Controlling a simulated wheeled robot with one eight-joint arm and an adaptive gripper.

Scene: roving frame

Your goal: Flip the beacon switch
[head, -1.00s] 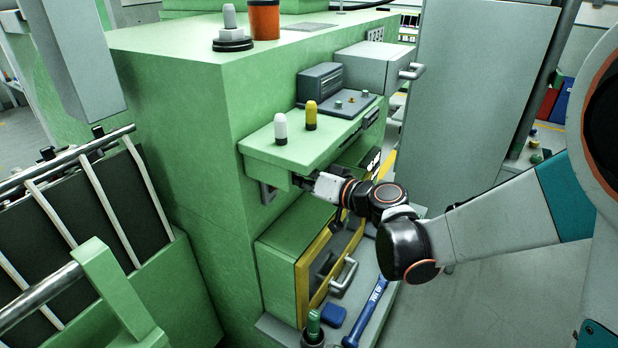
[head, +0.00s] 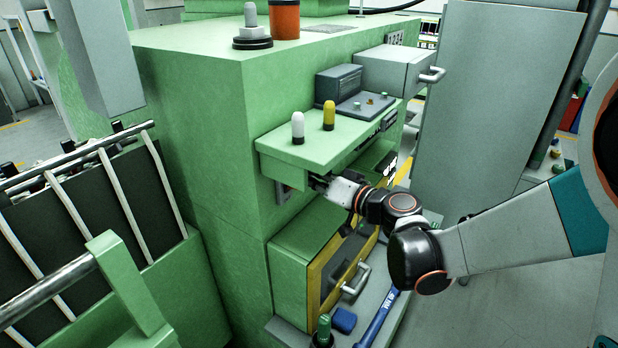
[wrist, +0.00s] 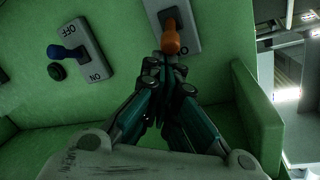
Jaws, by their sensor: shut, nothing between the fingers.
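In the wrist view, two lever switches sit on a green panel (wrist: 120,100). One has a blue lever (wrist: 66,52) on a grey plate (wrist: 88,48) marked OFF and ON. The other has an orange lever (wrist: 171,38) on a grey plate (wrist: 186,20), its marking partly hidden. I cannot tell from labels which is the beacon switch. My gripper (wrist: 170,66) is shut and empty, its tips right at the orange lever's end; contact is unclear. In the head view, my gripper (head: 318,183) is under the green shelf (head: 290,153), which hides the switches.
A white beacon-like post (head: 298,128) and a yellow one (head: 329,116) stand on the shelf. Below are a yellow-framed drawer (head: 318,285) with a handle, a blue wrench (head: 378,320) and a blue block (head: 344,320). Grey floor is open at the right.

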